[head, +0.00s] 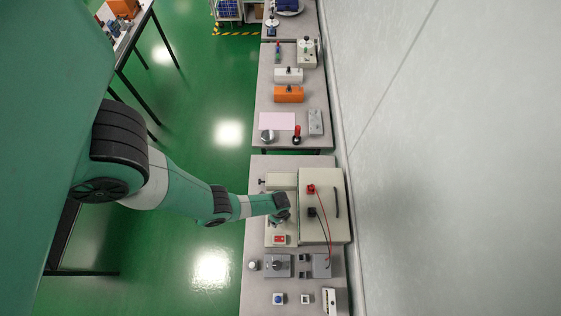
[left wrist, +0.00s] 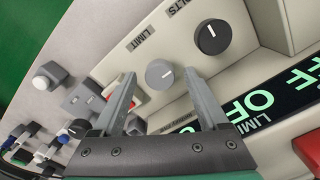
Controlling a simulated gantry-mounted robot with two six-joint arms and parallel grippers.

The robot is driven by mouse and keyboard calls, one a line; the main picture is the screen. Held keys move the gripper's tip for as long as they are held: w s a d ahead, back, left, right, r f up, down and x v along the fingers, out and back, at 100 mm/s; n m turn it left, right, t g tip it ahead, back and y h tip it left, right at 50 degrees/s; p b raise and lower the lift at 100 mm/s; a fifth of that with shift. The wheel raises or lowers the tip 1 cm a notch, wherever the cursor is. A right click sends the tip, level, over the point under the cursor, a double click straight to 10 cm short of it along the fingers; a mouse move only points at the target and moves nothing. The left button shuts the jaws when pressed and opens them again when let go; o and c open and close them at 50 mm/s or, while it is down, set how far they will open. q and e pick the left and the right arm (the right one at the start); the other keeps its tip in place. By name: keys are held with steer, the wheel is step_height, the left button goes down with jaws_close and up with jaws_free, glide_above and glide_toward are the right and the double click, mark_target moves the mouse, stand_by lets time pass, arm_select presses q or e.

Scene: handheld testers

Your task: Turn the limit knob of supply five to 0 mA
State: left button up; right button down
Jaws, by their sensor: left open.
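The supply (head: 337,225) is a beige box on the bench in the head view, with my left arm reaching over its front panel. In the left wrist view, the grey limit knob (left wrist: 158,74) sits below the LIMIT label (left wrist: 140,40), with a white mark toward its right side. My left gripper (left wrist: 160,74) is open, one fingertip on each side of this knob. I cannot tell whether the fingers touch it. The dark volts knob (left wrist: 212,37) is to the upper right. The green display (left wrist: 258,100) shows OFF and LIMIT; its value is partly hidden. My right gripper is not in view.
A red switch (head: 279,239) is at the panel's near end. Red (head: 311,189) and black (head: 312,212) plugs with leads are on the supply's top. Grey boxes (head: 278,266) with knobs stand nearer. The wall (head: 430,180) bounds the right.

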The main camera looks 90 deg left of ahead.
arm_select(q)
jaws_close()
stand_by(0.3)
steer(key=shift+n, duration=0.3)
steer(key=n, duration=0.3)
steer(key=shift+n, duration=0.3)
steer(key=n, duration=0.4)
steer(key=shift+n, duration=0.3)
steer(key=n, duration=0.4)
steer(key=shift+n, duration=2.5)
